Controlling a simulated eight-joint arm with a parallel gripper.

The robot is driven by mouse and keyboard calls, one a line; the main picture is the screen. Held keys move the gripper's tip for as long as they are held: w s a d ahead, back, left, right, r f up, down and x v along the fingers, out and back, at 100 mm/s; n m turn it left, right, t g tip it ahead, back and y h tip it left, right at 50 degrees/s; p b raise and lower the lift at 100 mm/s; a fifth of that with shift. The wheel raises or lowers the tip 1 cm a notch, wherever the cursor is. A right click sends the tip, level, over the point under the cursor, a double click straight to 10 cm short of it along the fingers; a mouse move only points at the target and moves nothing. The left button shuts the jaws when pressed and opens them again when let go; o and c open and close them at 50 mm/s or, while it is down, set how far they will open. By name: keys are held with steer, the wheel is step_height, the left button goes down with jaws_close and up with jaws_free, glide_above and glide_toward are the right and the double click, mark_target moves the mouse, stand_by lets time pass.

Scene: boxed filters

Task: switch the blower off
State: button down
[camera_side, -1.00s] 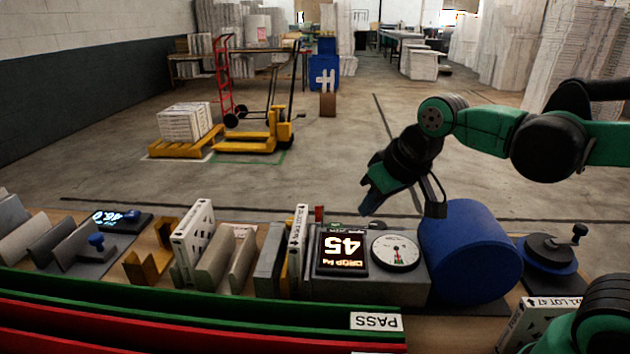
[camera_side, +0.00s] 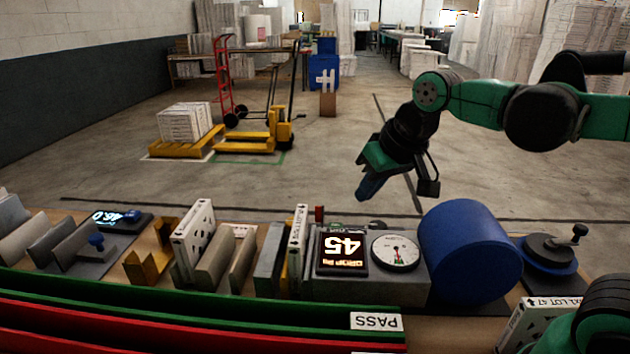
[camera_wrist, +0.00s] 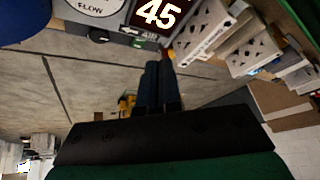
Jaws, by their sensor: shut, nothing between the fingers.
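The blower is a blue drum (camera_side: 468,250) joined to a grey box (camera_side: 375,287), which carries a lit display reading 45 (camera_side: 343,250) and a round dial (camera_side: 396,252). In the wrist view the display (camera_wrist: 157,12) and the dial, marked FLOW (camera_wrist: 97,6), show at the top.
Boxed filters (camera_side: 192,232) and grey holders stand left of the blower. A small red post (camera_side: 319,214) stands by the box's back left corner. A black turntable with a knob (camera_side: 549,252) is at the right. Open floor lies behind the bench.

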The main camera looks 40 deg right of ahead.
steer(key=w+d+r+m+g, duration=0.3)
steer(key=w, duration=0.5)
steer(key=w+d+f+m+g+y, duration=0.1)
steer(key=w+d+f+m+g, duration=0.3)
steer(key=w, duration=0.1)
steer(key=shift+w+d, duration=0.25)
steer(key=shift+w, duration=0.1)
steer(key=f, duration=0.4)
steer(key=s+a+f, duration=0.1)
steer(key=f, duration=0.8)
steer(key=shift+s+a+f, duration=0.35)
steer(key=shift+a, duration=0.05)
